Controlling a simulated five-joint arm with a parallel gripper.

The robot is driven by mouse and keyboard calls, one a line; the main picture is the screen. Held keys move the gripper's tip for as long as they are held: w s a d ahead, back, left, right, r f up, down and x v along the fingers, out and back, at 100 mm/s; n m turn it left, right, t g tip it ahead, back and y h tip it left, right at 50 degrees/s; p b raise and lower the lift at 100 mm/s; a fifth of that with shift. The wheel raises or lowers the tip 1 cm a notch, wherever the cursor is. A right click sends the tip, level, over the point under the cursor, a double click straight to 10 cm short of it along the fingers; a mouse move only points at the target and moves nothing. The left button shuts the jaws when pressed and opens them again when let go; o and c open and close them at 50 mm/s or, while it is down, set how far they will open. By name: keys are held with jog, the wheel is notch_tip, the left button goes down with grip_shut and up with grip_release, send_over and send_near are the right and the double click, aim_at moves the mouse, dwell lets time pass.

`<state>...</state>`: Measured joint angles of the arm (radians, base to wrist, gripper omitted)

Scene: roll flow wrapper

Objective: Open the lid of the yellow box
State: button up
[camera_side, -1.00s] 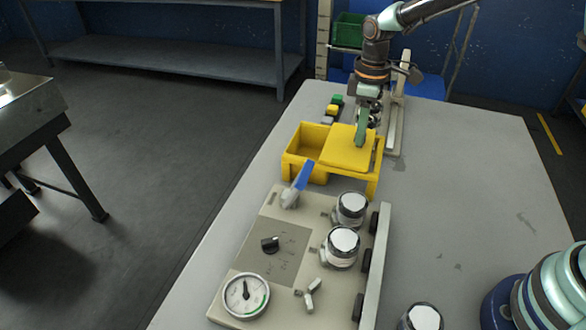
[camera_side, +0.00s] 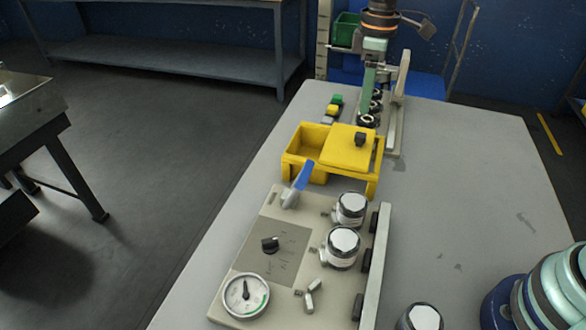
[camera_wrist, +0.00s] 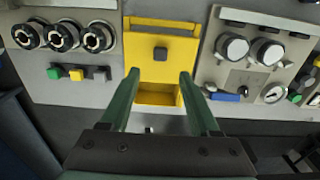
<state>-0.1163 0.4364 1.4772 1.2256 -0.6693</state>
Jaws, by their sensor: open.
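The yellow box (camera_side: 298,170) stands on the grey table in the side view. Its left compartment (camera_side: 309,141) is uncovered and looks empty. A flat yellow lid (camera_side: 345,153) covers the right part and carries a black knob (camera_side: 361,139). In the wrist view the lid (camera_wrist: 143,68) and its knob (camera_wrist: 160,53) lie ahead of the fingers, with the uncovered compartment (camera_wrist: 157,97) nearer. My gripper (camera_side: 367,110) is behind and above the box in the side view, apart from the knob. Its green fingers (camera_wrist: 158,73) are spread with nothing between them.
A panel with a gauge (camera_side: 246,295), a blue-handled valve (camera_side: 299,184) and round knobs stands in front of the box. Several black ring parts (camera_wrist: 62,37) and small coloured blocks (camera_wrist: 76,74) are beside it.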

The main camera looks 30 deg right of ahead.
jog(key=shift+r, duration=1.7)
jog(key=s+d+r+m+t, duration=0.1)
jog(key=s+m, duration=0.3)
jog(key=s, duration=0.4)
jog(key=s+d+r+m+t, duration=0.1)
jog(key=s+d+m+t, duration=0.3)
jog(key=s, duration=0.5)
jog(key=shift+s+d+m+t, duration=0.2)
jog(key=shift+s+m+t, duration=0.1)
jog(key=shift+m, duration=0.2)
